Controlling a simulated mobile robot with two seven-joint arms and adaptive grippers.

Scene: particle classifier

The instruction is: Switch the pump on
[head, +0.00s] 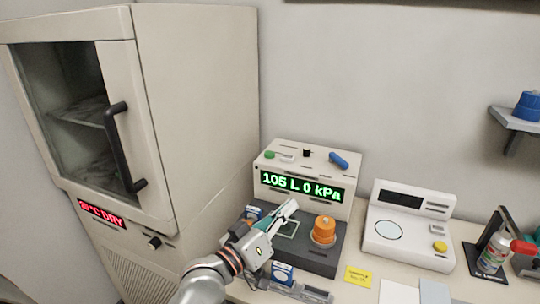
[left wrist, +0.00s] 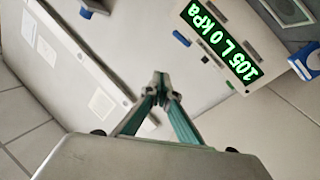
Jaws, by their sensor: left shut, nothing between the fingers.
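A cream box unit (head: 306,180) with a green display (head: 302,187) reading "105 L 0 kPa" stands at the back of the bench. On its top are a green button (head: 269,155), a small black knob (head: 306,153) and a blue lever (head: 338,160). I cannot tell which control is the pump's switch. The display also shows, turned, in the left wrist view (left wrist: 219,41). My left gripper (head: 291,206) is shut and empty, in front of the unit and below its display. Its closed tips show in the left wrist view (left wrist: 160,77). My right gripper is out of view.
A dark base (head: 325,262) with an orange knob (head: 324,230) lies right of my left gripper. A white instrument (head: 408,225) stands further right, near a spray bottle (head: 494,252). A tall cabinet (head: 200,110) with a black handle (head: 122,150) blocks the left.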

